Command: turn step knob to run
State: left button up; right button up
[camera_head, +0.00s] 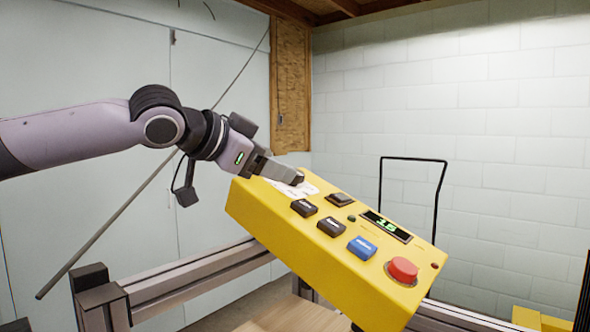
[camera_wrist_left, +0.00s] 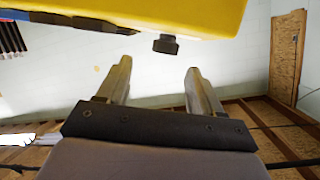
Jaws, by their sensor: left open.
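A yellow control box (camera_head: 300,238) sits tilted in the middle of the head view, and its edge crosses the top of the left wrist view (camera_wrist_left: 215,12). A small black knob (camera_wrist_left: 165,44) sticks out from the box in the wrist view. My left gripper (camera_head: 289,176) reaches from the left to the box's upper left end, by a white label. In the wrist view its two fingers (camera_wrist_left: 158,68) are apart with nothing between them, and the knob is just beyond their tips. In the head view the gripper largely covers the knob. My right gripper is not in view.
The box carries black buttons (camera_head: 331,226), a blue button (camera_head: 362,248), a red mushroom button (camera_head: 403,270) and a green-lit display (camera_head: 386,226) reading 15. A metal rail (camera_head: 200,281) runs below the box. A thin black frame (camera_head: 412,158) stands behind it.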

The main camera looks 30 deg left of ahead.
pick_arm(q)
jog(key=shift+w+a, duration=0.3)
jog(key=shift+w, duration=0.35)
jog(key=shift+x, duration=3.3)
jog(key=c, duration=1)
